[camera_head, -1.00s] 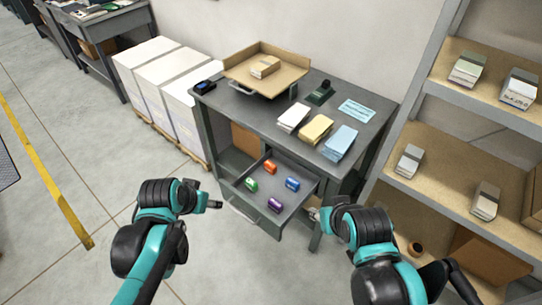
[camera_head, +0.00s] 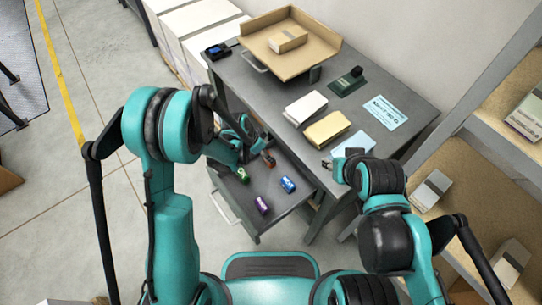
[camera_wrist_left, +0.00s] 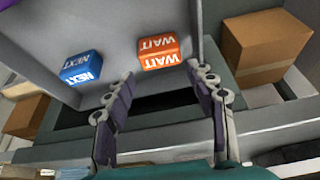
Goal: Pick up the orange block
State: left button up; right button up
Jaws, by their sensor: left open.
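The orange block (camera_head: 269,160) is in the open drawer (camera_head: 236,210) of the grey desk, partly hidden by my left gripper (camera_head: 262,150). In the left wrist view the orange block (camera_wrist_left: 158,52) has WAIT printed in white on its faces. My left gripper (camera_wrist_left: 161,80) is open there, with the block just beyond and between its fingertips. Nothing is held. My right gripper (camera_head: 328,165) is by the desk's front edge, right of the drawer; its fingers are too small to read.
A blue block (camera_head: 288,185), a green block (camera_head: 243,174) and a purple block (camera_head: 262,205) share the drawer. Paper stacks (camera_head: 326,129) and a wooden tray (camera_head: 265,55) are on the desktop. Shelving (camera_head: 455,175) stands at the right.

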pick_arm(q)
jog(key=b+x, duration=0.1)
jog(key=x, duration=0.1)
jog(key=b+x, duration=0.1)
jog(key=x, duration=0.2)
jog(key=shift+s+a+f+b, duration=0.1)
jog(key=shift+a+f+b, duration=0.2)
jog(key=shift+f+b, duration=0.15)
jog(key=shift+d+f, duration=0.15)
jog(key=shift+f, duration=0.2)
jog(key=shift+r, duration=0.1)
jog(key=c, duration=0.8)
jog(key=shift+r, duration=0.1)
